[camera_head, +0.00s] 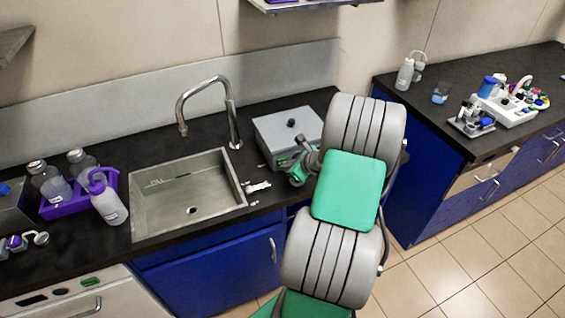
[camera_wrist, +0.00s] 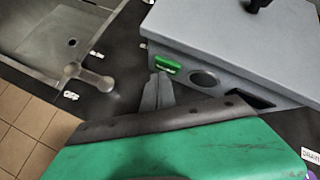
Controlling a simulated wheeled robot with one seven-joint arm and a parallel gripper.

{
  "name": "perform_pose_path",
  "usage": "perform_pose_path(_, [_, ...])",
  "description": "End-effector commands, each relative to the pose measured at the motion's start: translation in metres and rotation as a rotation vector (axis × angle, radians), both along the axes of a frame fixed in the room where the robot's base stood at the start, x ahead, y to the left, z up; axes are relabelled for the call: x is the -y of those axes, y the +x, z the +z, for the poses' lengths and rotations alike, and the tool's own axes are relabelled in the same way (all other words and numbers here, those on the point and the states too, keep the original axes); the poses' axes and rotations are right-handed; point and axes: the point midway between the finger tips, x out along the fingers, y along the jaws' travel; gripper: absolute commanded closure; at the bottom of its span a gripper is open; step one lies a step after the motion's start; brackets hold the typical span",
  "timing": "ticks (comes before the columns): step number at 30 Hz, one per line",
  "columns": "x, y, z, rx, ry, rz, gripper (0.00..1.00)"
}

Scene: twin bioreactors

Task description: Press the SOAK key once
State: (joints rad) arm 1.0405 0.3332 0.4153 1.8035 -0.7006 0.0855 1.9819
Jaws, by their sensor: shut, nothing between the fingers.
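A green key (camera_wrist: 167,63) is on the front of a grey lidded box (camera_wrist: 235,45), left of a round dark dial and a dark display window. I cannot read a SOAK label on it. The box (camera_head: 290,128) also shows in the head view, right of the sink, with its front partly hidden by my arm. My gripper (camera_wrist: 159,82) is shut and empty, its fingertips just below the green key in the wrist picture. I cannot tell whether they touch the box. In the head view my gripper (camera_head: 300,170) is at the box's front, fingertips unclear.
The sink (camera_head: 190,195) with its tall tap (camera_head: 205,95) lies left of the box. A purple rack (camera_head: 75,200) and bottles stand farther left. A grey rod-like thing (camera_wrist: 90,76) shows near the sink. Another counter (camera_head: 440,95) is at right; tiled floor is open.

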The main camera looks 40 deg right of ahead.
Motion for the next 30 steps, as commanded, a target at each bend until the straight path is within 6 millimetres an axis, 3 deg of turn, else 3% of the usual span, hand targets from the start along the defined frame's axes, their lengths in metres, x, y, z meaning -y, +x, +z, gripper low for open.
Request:
perform_pose_path(23, [0.0015, 0.0068, 0.0000, 0.000, 0.000, 0.001, 1.00])
perform_pose_path(30, [0.0003, -0.0006, 0.0017, 0.000, 0.001, -0.001, 1.00])
